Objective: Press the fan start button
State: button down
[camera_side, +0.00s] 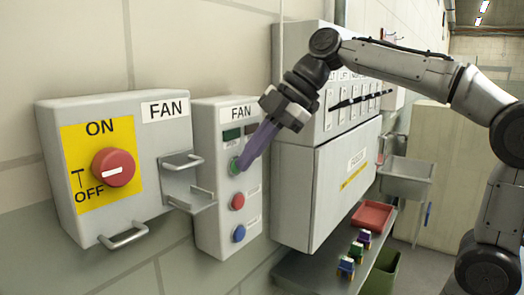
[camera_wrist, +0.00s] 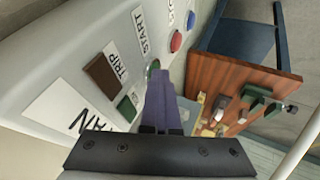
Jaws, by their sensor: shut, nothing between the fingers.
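The FAN button box (camera_side: 208,215) is a pale grey panel on the wall in the side view. Its green button (camera_side: 234,167) sits above a red button (camera_side: 238,201) and a blue button (camera_side: 239,233). My gripper (camera_side: 243,163) is shut and empty, its purple fingers angled down with the tips at the green button. In the wrist view the green button (camera_wrist: 152,67) is partly hidden behind the fingertips of my gripper (camera_wrist: 158,72), beside the START label (camera_wrist: 140,30). I cannot tell whether the tips touch the button or whether it is pushed in.
A FAN switch box (camera_side: 165,135) with a red ON/OFF knob (camera_side: 113,167) hangs to the left. A metal bracket (camera_side: 188,195) juts out between the boxes. A larger grey cabinet (camera_side: 300,210) stands close on the right, above a shelf with a red tray (camera_side: 372,216).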

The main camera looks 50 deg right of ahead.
jog(key=s+d+r, duration=0.3)
jog(key=s+r, duration=0.5)
jog(key=shift+s+d, duration=0.35)
jog(key=shift+d, duration=0.05)
dwell(0.6)
